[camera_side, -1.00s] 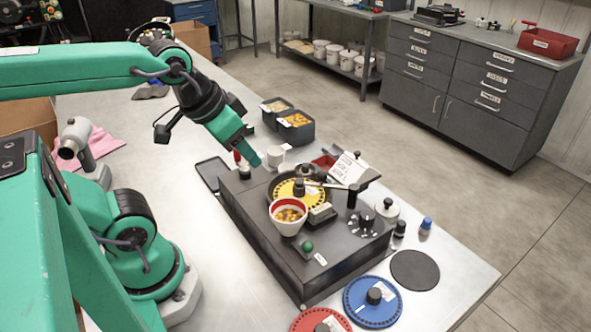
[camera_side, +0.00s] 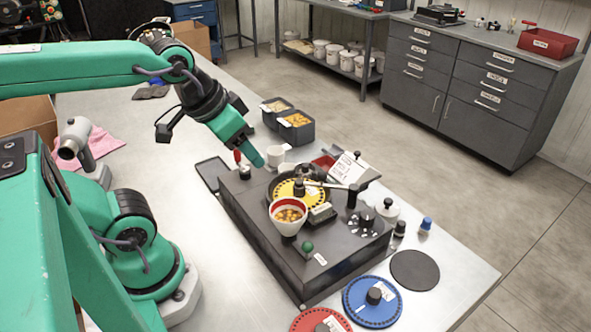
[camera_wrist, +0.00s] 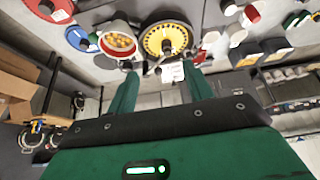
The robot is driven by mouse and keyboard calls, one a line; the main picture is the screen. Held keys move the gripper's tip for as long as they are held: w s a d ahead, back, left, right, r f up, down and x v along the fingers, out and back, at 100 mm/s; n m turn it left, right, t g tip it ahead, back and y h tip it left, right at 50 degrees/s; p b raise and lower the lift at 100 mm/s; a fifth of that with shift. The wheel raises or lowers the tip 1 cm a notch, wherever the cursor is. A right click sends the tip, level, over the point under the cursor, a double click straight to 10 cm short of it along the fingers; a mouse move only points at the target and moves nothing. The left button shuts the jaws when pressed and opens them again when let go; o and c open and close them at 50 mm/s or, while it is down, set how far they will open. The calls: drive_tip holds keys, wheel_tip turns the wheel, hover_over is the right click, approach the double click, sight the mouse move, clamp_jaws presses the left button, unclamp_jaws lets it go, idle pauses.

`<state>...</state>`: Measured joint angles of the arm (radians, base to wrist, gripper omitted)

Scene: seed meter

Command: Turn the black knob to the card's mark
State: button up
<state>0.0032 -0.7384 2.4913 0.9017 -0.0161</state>
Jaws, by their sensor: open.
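The black knob (camera_side: 366,213) stands on a dial with pale marks at the right part of the dark machine box (camera_side: 262,240) in the side view. A white card (camera_side: 350,167) with dark writing leans at the back of the box; its mark is too small to read. My gripper (camera_side: 260,162) hangs above the back left of the box, clear of the knob and empty. In the wrist view its two green fingers (camera_wrist: 158,82) are spread apart. I cannot make out the knob for certain there.
A yellow seed disc (camera_side: 284,191) and a white-and-red cup of orange seeds (camera_side: 288,217) sit on the box. A green-topped knob (camera_side: 307,248) is at its front. Blue (camera_side: 358,310) and red (camera_side: 305,323) discs lie in front. Seed bins (camera_side: 296,127) stand behind.

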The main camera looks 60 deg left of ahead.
drive_tip(key=w, duration=0.1)
drive_tip(key=n+g, duration=0.5)
drive_tip(key=n, duration=0.7)
hover_over(368, 215)
drive_tip(key=f, duration=0.8)
drive_tip(key=shift+s+a+f, duration=0.2)
drive_tip(key=shift+a, duration=0.1)
drive_tip(key=shift+w+d+f+g, duration=0.2)
drive_tip(key=shift+d+f+g, duration=0.05)
drive_tip(key=shift+f+g, duration=0.1)
drive_tip(key=shift+f, duration=3.85)
drive_tip(key=shift+c, duration=0.2)
drive_tip(key=c, duration=0.9)
